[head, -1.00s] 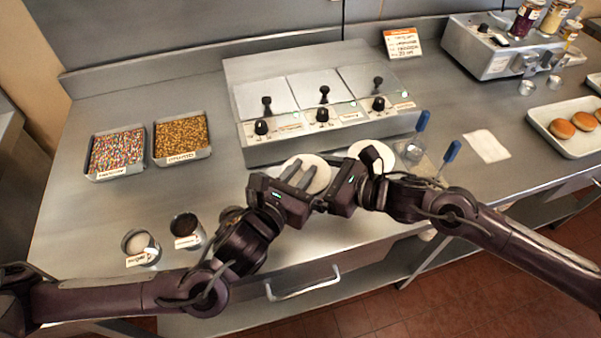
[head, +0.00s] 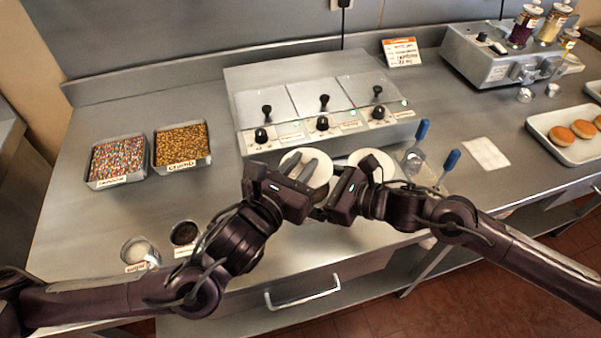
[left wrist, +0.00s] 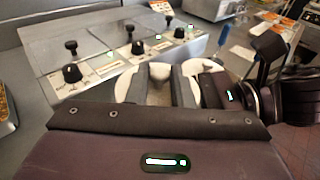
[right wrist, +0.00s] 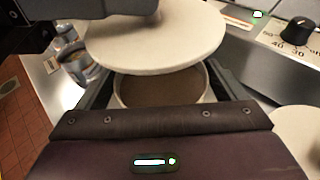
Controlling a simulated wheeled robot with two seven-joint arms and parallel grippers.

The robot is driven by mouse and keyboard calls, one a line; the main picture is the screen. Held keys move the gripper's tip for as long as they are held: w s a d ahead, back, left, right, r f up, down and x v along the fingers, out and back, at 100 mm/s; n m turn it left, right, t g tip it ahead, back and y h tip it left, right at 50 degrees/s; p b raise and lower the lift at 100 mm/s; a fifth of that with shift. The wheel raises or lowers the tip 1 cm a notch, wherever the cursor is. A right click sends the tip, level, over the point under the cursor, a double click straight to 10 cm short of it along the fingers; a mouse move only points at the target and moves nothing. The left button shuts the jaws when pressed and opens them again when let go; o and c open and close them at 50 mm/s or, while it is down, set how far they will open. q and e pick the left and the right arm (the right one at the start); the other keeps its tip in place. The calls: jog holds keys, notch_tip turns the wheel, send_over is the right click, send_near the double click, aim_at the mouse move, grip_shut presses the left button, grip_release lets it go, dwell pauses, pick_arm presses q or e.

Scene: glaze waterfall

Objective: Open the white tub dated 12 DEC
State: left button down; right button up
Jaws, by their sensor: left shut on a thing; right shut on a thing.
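A round white lid (head: 318,172) with a knob is in my left gripper (head: 308,168). The left wrist view shows the fingers on both sides of the knob (left wrist: 160,72). In the right wrist view the lid (right wrist: 150,45) hangs over an open white tub (right wrist: 122,88) with brown contents; a gap shows between them. My right gripper (right wrist: 160,95) is shut around this tub, one finger on each side. A second white lidded tub (head: 372,160) stands to the right in the head view. No date is readable on either tub.
A steel warmer (head: 322,122) with several knobs stands behind. Blue-handled tools (head: 418,135) are at the right, beside a white cloth (head: 486,153). Topping trays (head: 181,147) and two small cups (head: 184,233) are at the left. The counter's front edge is close.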

pick_arm(q)
jog(key=shift+r, duration=0.35)
pick_arm(e)
jog(key=o, duration=1.1)
jog(key=shift+d, duration=0.1)
pick_arm(q)
jog(key=shift+f, duration=0.2)
pick_arm(e)
jog(key=shift+s+d, duration=0.15)
jog(key=shift+d, duration=0.15)
pick_arm(q)
notch_tip(320, 180, down, 3)
jog(key=b, duration=0.3)
jog(key=shift+r, duration=0.2)
jog(key=shift+f, duration=0.15)
pick_arm(e)
jog(key=v, duration=1.1)
jog(key=shift+r, duration=0.25)
pick_arm(q)
jog(key=shift+s+d, duration=0.1)
pick_arm(e)
jog(key=shift+d, duration=0.1)
